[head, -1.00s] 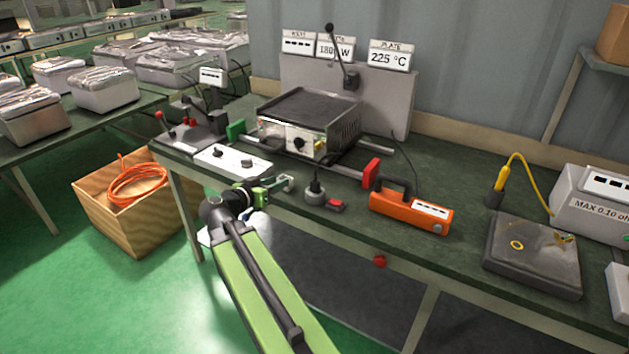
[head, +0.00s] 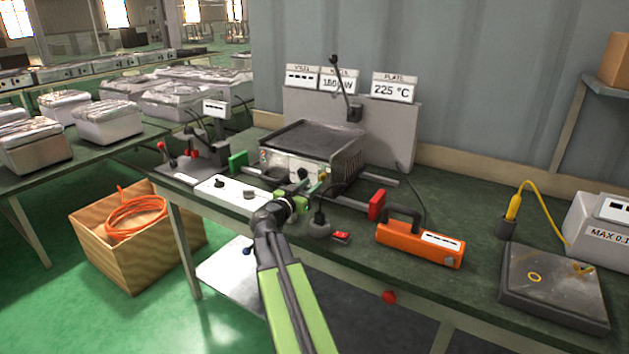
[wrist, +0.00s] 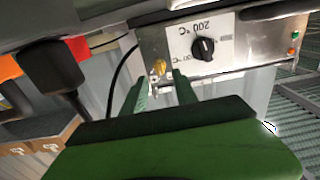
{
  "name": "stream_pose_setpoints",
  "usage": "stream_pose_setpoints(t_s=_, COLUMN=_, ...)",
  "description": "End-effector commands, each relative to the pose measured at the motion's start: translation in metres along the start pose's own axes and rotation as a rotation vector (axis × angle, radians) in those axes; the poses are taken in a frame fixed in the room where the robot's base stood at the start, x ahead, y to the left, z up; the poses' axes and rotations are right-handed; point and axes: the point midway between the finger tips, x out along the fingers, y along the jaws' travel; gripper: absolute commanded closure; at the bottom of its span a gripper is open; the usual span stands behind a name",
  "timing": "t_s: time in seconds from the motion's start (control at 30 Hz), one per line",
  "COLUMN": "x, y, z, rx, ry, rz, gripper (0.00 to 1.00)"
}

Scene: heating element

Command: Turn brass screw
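The brass screw (wrist: 159,67) sits at the edge of the metal front panel of the heating appliance, beside a black knob (wrist: 203,48) marked 200 °C. In the wrist view my gripper (wrist: 158,82) has two green fingers spread apart, with the screw just beyond their tips and roughly between them. Nothing shows between the fingers; I cannot tell whether they touch the screw. In the head view my gripper (head: 310,193) is at the right front of the appliance (head: 340,160), and the screw is hard to make out there.
A black plug in a round socket (head: 319,227) and a small red switch (head: 341,237) are close to my gripper. A white control box (head: 232,194) lies to the left. An orange tool (head: 420,243) and red clamp block (head: 377,204) are to the right.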

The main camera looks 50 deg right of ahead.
Motion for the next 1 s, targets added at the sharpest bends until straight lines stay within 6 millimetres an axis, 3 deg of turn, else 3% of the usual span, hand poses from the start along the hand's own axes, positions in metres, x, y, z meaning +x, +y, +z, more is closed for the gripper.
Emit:
stream_pose_setpoints(t_s=0.1, x=0.023, y=0.001, z=0.0, rx=0.0, ry=0.0, rz=-0.001, gripper=0.65)
stream_pose_setpoints(t_s=0.2, x=0.032, y=0.001, z=0.0, rx=0.0, ry=0.0, rz=-0.004, gripper=0.65)
stream_pose_setpoints(t_s=0.57, x=0.034, y=-0.004, z=0.0, rx=0.0, ry=0.0, rz=-0.015, gripper=0.65)
stream_pose_setpoints(t_s=0.83, x=0.031, y=-0.006, z=0.0, rx=0.0, ry=0.0, rz=-0.018, gripper=0.98)
stream_pose_setpoints(t_s=1.0, x=0.031, y=-0.007, z=0.0, rx=0.0, ry=0.0, rz=-0.019, gripper=1.0)
